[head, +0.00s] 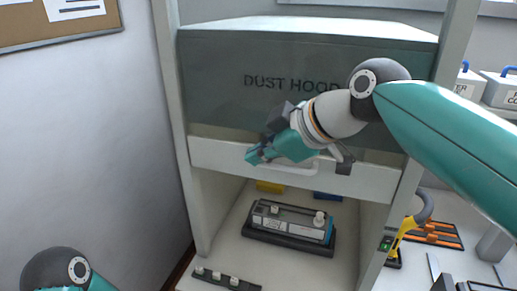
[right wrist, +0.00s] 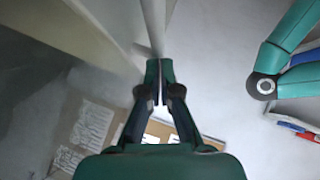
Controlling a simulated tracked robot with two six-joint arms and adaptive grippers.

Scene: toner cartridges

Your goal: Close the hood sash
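The hood sash (head: 370,180) is a pale rail with a light bar handle (head: 300,171) across the front of the dust hood (head: 225,85). It stands partly raised, with an open space below it. My right gripper (head: 254,156) is in front of the sash near the handle's left end, and its arm hides part of the rail. In the right wrist view its fingers (right wrist: 160,72) are together with nothing visible between them. Whether it touches the sash I cannot tell. My left gripper is out of view; only part of my left arm shows.
Inside the hood, a toner cartridge (head: 290,224) sits on a dark base, with yellow (head: 269,187) and blue (head: 328,197) pieces behind. A dark strip with several pale knobs (head: 227,279) lies at the front. A yellow-handled tool (head: 403,236) stands right of the hood post.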

